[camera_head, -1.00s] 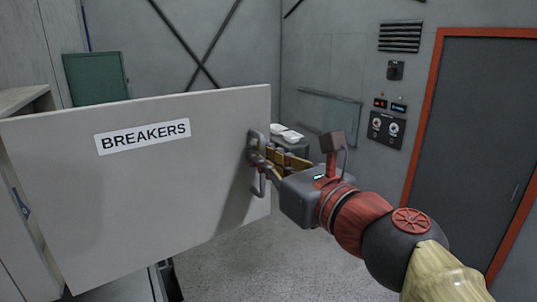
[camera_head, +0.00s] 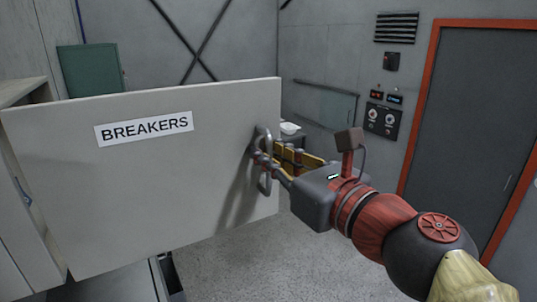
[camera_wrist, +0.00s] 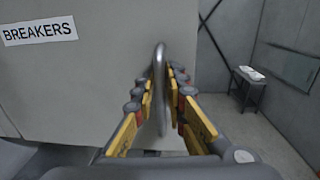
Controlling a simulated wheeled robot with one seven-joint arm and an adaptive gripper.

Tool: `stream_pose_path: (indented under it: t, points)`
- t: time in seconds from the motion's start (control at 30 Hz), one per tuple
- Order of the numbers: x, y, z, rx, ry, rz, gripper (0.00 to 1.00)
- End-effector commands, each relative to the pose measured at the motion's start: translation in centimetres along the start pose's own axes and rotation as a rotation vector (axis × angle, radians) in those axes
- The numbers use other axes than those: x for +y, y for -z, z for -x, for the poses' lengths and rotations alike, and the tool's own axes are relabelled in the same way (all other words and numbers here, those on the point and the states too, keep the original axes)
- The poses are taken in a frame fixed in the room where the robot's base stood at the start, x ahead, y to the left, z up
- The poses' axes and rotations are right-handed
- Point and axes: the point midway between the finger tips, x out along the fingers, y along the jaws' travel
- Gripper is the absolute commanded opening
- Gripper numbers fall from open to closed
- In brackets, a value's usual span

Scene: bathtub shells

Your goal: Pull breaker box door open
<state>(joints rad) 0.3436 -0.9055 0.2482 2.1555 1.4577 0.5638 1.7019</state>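The breaker box door (camera_head: 150,190) is a large pale grey panel labelled "BREAKERS", standing swung out from the cabinet on the left in the head view. It also fills the left of the wrist view (camera_wrist: 80,80). Its grey bar handle (camera_head: 265,180) is near the right edge. My gripper (camera_head: 266,165) is at the handle, coming from the right. In the wrist view the handle (camera_wrist: 161,85) stands between the two yellow-padded fingers (camera_wrist: 160,88), with small gaps on both sides visible. Whether the fingertips touch the bar is hard to see.
The cabinet (camera_head: 25,215) stands at the left edge. A green panel (camera_head: 90,70) is on the wall behind. A small table with white items (camera_wrist: 250,75) is at the back. A red-framed door (camera_head: 475,120) is at the right. Floor in front is clear.

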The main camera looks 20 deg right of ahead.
Motion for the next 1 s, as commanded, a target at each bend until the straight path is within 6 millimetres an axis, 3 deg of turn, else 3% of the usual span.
stream_pose_path:
  t: [0.33,0.8,1.0]
  points:
    - [0.0,-0.5,0.0,0.000,0.000,0.002,0.14]
    - [-0.1,-8.2,-0.1,0.000,0.000,0.002,0.14]
    - [0.0,-9.8,0.0,0.000,0.000,0.001,0.14]
